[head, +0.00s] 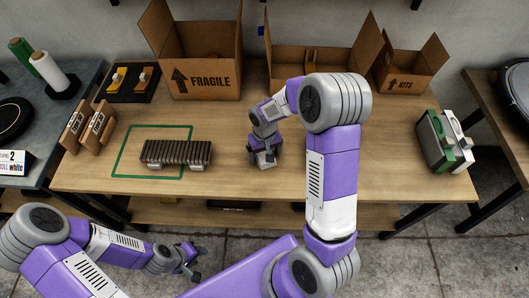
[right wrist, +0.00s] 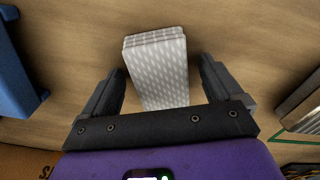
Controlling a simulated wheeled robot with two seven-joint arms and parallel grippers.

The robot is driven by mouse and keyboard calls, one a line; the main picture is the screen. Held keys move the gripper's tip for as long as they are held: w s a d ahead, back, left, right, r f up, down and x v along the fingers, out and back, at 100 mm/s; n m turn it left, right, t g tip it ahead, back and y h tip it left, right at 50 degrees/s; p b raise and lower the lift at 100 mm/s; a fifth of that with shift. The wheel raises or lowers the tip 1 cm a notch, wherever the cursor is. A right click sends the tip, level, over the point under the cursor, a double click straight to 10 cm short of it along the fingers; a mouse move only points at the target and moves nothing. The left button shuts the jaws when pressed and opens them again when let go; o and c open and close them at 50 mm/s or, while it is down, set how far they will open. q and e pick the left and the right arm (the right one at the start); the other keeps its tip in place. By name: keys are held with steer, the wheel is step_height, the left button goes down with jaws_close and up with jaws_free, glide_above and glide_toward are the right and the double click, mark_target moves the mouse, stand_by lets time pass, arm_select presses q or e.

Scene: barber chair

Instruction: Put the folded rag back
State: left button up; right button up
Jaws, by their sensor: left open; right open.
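The folded rag (right wrist: 158,68) is a pale grey, patterned, layered cloth lying on the wooden table in the right wrist view. My right gripper (right wrist: 160,92) is open, with one finger on each side of the rag and gaps showing between. Whether the fingers touch the tabletop I cannot tell. In the head view my right gripper (head: 264,158) is low over the middle of the table and largely hides the rag. My left gripper (head: 190,262) is open and empty, in front of the table over the floor.
A FRAGILE box (head: 205,85) and a KITS box (head: 404,78) stand behind. A green and white case (head: 438,140) is at the right. A blue object (right wrist: 18,75) shows in the right wrist view.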

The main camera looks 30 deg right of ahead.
step_height(320, 180, up, 12)
steer(key=p, duration=0.3)
steer(key=shift+p, duration=0.3)
steer(key=shift+r, duration=0.1)
